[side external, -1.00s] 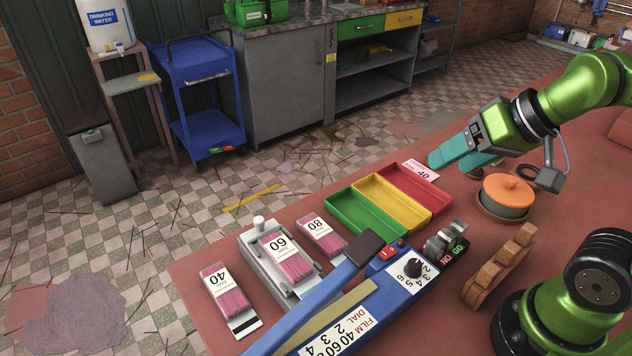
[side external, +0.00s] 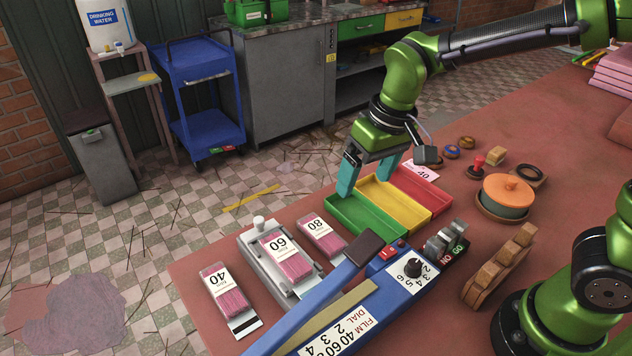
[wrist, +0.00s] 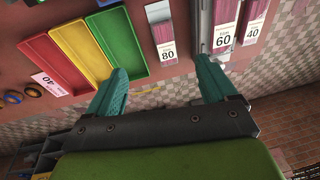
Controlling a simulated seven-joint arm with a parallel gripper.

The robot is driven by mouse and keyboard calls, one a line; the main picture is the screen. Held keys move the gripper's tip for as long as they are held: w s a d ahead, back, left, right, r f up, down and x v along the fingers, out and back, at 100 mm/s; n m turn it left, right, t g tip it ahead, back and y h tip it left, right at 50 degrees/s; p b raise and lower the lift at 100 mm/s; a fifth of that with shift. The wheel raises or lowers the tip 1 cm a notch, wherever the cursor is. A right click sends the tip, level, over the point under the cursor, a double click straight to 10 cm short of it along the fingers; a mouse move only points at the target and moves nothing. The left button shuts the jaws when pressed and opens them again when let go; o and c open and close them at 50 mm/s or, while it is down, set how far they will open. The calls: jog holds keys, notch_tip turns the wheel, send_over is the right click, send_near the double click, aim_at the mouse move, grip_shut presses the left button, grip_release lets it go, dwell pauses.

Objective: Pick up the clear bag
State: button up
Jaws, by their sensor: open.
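Three clear bags of pink sticks with white number labels lie on the red-brown table. The 40 bag (side external: 228,293) is at the left, on the table near its edge. The 60 bag (side external: 286,258) rests on a grey metal device (side external: 249,244). The 80 bag (side external: 322,235) lies just right of it. In the wrist view are the 80 bag (wrist: 160,30), the 60 bag (wrist: 226,22) and the 40 bag (wrist: 257,14). My gripper (side external: 363,188) is open and empty, with teal fingers, above the trays' back end, apart from every bag. It also shows in the wrist view (wrist: 163,70).
Green (side external: 366,217), yellow (side external: 407,214) and red (side external: 424,193) trays stand side by side right of the bags. A blue sealer (side external: 331,309) with a raised arm is in front. A pot with an orange lid (side external: 508,190) stands at right.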

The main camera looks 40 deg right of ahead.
jog(key=w+a+f+h, duration=0.1)
jog(key=w+a+f, duration=0.15)
jog(key=w, duration=0.25)
send_over(327, 236)
jog(key=shift+g, duration=0.3)
jog(key=f, duration=1)
jog(key=shift+s+d, duration=0.2)
jog(key=shift+d, duration=0.1)
jog(key=shift+w+a+f, duration=0.1)
jog(key=shift+a+f, duration=0.05)
jog(key=shift+f, duration=1.25)
jog(key=shift+a+f, duration=0.15)
jog(key=shift+f, duration=1.2)
